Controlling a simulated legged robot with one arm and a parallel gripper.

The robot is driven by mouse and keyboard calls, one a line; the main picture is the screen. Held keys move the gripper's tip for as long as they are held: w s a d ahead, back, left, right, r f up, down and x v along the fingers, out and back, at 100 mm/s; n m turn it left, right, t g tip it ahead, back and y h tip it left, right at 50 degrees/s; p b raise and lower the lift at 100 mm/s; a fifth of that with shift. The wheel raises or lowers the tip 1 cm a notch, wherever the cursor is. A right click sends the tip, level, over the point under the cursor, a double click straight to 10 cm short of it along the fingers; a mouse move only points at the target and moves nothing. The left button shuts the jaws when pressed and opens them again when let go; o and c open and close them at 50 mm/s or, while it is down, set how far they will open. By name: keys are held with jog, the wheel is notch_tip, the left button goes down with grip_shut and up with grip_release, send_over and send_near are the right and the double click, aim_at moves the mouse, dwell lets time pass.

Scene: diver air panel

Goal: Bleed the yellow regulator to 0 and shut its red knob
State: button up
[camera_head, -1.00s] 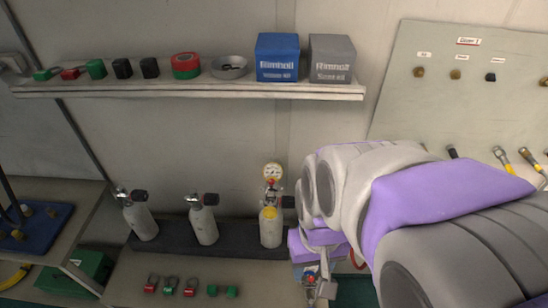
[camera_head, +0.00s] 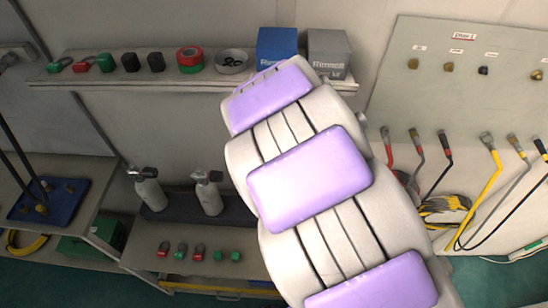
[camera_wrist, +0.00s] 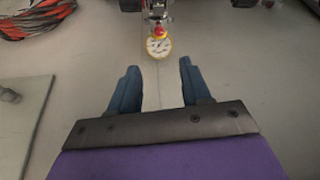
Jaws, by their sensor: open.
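The regulator's round yellow-rimmed gauge (camera_wrist: 159,47) shows at the top middle of the wrist view. Its white face is too small to read. The red knob (camera_wrist: 158,31) sits against the gauge, with metal fittings above it in the picture. My gripper (camera_wrist: 159,70) is open and empty. Its two blue fingers point toward the gauge, one on each side of the line to it, apart from it. In the head view my arm hides the regulator and its cylinder.
Two grey cylinders (camera_head: 149,190) (camera_head: 209,195) stand on a dark mat left of my arm. A shelf (camera_head: 100,79) with boxes and small parts runs above. The hose panel (camera_head: 480,95) is at right. Red and green parts (camera_head: 181,251) lie on the lower bench.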

jog(key=b+x, duration=0.1)
jog(key=x, duration=1.4)
jog(key=shift+f, duration=0.35)
jog(key=shift+c, duration=0.2)
jog(key=shift+d, duration=0.1)
grip_shut()
